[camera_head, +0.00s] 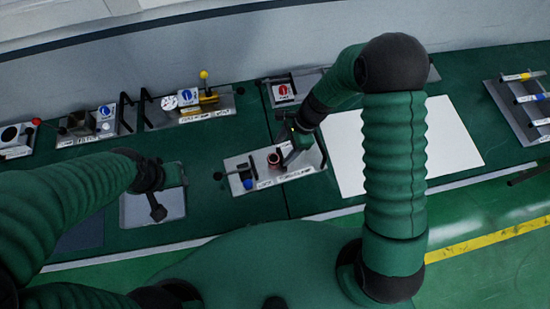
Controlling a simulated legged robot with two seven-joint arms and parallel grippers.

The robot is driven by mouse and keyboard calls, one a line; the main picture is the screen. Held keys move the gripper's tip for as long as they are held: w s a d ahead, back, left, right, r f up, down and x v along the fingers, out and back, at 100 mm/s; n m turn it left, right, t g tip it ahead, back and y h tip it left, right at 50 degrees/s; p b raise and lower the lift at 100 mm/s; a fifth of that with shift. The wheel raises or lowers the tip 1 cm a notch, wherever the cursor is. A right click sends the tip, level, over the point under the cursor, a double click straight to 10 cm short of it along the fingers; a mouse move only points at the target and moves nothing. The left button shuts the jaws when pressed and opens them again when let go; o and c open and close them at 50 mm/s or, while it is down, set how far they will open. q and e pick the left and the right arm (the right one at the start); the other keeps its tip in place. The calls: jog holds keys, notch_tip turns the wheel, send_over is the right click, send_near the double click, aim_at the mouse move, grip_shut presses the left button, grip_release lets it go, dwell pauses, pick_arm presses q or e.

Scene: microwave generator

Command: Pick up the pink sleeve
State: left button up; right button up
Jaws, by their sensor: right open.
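A small dark pinkish cylinder (274,161), which looks like the pink sleeve, stands on a grey labelled panel (266,183) at the middle of the green bench. My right gripper (289,152) is just to the right of it, close above the panel. It is open, and nothing shows between its fingers; whether it touches the sleeve I cannot tell. My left gripper (163,199) hangs over a light grey plate at the left, well apart from the sleeve. Its fingers are too small and dark to read.
The panel also carries a blue knob (248,184) and a black handle. Several panels with knobs and handles line the back left, one with a yellow ball lever (204,75). A white sheet (440,140) lies right. A rack (524,107) stands far right.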

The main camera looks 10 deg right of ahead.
aim_at(273, 158)
jog(key=shift+a+f, duration=0.3)
jog(key=shift+f, duration=0.3)
jog(key=shift+w+a+f, duration=0.1)
jog(key=shift+a+f, duration=0.15)
jog(key=shift+f, duration=0.05)
jog(key=p+x, duration=0.1)
jog(key=x, duration=0.1)
jog(key=a+p+x, duration=0.1)
jog(key=x, duration=0.2)
jog(key=shift+w+d+r, duration=0.1)
jog(key=shift+r, duration=0.15)
jog(key=shift+f, duration=0.1)
jog(key=shift+w+d, duration=0.1)
jog(key=shift+d, duration=0.15)
jog(key=shift+c, duration=0.8)
jog(key=shift+d, duration=0.15)
jog(key=c, duration=0.5)
jog(key=shift+a, duration=0.2)
jog(key=c, duration=0.7)
pick_arm(q)
jog(key=shift+a+r, duration=0.25)
jog(key=shift+r, duration=0.3)
jog(key=shift+a+r, duration=0.25)
jog(key=shift+r, duration=0.25)
pick_arm(e)
jog(key=shift+a, duration=0.1)
grip_shut()
